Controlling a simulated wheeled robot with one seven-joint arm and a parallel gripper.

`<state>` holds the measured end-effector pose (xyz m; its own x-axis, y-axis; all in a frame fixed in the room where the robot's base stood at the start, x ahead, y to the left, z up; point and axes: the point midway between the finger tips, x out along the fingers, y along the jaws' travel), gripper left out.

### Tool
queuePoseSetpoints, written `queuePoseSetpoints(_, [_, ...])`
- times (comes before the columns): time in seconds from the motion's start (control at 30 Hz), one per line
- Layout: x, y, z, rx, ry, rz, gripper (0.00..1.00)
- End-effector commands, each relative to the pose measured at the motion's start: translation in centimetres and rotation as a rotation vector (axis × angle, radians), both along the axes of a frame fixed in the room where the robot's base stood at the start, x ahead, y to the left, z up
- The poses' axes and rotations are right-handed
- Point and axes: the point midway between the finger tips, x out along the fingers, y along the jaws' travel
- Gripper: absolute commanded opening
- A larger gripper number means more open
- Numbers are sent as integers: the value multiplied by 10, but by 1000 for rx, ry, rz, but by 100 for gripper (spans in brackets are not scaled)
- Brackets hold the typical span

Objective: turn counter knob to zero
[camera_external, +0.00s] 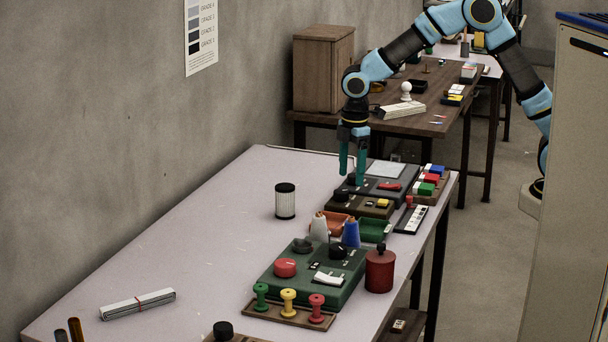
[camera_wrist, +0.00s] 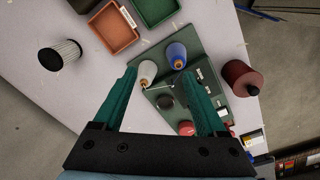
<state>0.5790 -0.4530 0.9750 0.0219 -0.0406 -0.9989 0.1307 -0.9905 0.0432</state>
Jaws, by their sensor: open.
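A green control box (camera_external: 309,287) stands on the near part of the table. It carries a red knob (camera_external: 285,267), a black knob (camera_external: 337,251), a low dark knob (camera_external: 303,244) and a white display or label (camera_external: 328,279). I cannot tell which one is the counter knob. In the wrist view the red knob (camera_wrist: 186,128) and a dark knob (camera_wrist: 165,102) show between my fingers. My gripper (camera_external: 352,180) points down with its teal fingers apart and empty, beyond the green box, near a brown box (camera_external: 360,206). It also shows in the wrist view (camera_wrist: 160,74).
A white spool (camera_external: 319,228) and a blue spool (camera_external: 351,233) stand at the green box's far edge. A red jar (camera_external: 380,271) stands to its right. Orange (camera_external: 327,217) and green (camera_external: 375,231) trays lie beyond. Colored bobbins (camera_external: 288,299) stand in front. The table's left side is mostly clear.

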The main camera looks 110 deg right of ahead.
Motion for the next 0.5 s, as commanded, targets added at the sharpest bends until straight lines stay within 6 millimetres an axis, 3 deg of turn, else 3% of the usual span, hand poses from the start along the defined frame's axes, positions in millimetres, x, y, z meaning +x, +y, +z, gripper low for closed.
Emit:
queuePoseSetpoints(0.03, [-7,-44,-13,7,7,-3,81])
queuePoseSetpoints(0.1, [-20,-92,-20,15,14,17,85])
queuePoseSetpoints(0.2, [-43,-148,-29,27,20,38,85])
queuePoseSetpoints(0.33, [-69,-193,-35,37,23,55,85])
queuePoseSetpoints(0.5, [-81,-210,-39,42,24,65,85])
